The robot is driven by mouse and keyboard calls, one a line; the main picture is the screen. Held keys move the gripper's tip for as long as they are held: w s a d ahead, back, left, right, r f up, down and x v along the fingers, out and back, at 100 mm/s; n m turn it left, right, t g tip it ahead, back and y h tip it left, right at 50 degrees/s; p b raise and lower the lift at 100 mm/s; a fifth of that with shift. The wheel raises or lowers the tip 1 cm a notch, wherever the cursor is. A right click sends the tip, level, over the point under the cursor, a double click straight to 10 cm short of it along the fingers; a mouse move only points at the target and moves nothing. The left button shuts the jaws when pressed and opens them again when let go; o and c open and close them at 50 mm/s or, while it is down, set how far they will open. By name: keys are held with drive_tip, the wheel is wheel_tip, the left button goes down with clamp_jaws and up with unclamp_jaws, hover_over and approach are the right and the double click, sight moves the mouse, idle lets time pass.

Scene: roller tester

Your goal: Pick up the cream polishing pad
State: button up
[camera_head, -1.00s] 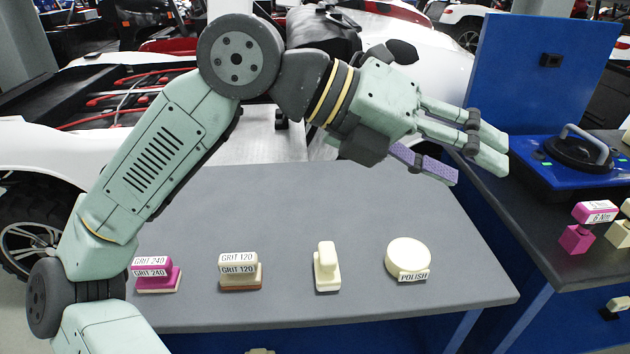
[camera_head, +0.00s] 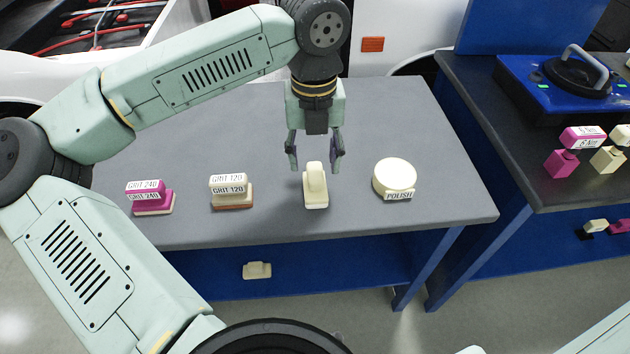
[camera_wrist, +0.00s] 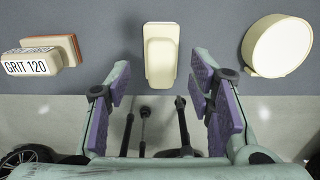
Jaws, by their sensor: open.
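The cream polishing pad (camera_head: 394,175) is a round cream disc with a POLISH label, on the grey table toward its right side. It also shows at the upper right of the wrist view (camera_wrist: 278,45). My gripper (camera_head: 315,162) points down with its fingers apart and nothing between them. It is left of the pad, above and just behind an unlabelled cream block with a raised grip (camera_head: 315,188). In the wrist view that block (camera_wrist: 161,55) lies centred beyond the open fingertips, and the pad is outside the right finger.
A cream GRIT 120 block (camera_head: 231,190) and a magenta GRIT 240 block (camera_head: 150,197) stand to the left on the grey table (camera_head: 390,120). A cream piece (camera_head: 257,270) lies on the blue lower shelf. A second bench (camera_head: 480,85) at right holds a blue case (camera_head: 535,95).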

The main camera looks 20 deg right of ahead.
sight(315, 171)
drive_tip(key=f, duration=0.3)
drive_tip(key=f+p, duration=0.1)
drive_tip(key=shift+s+f, duration=0.2)
drive_tip(key=shift+s, duration=0.05)
drive_tip(key=shift+c, duration=0.2)
clamp_jaws()
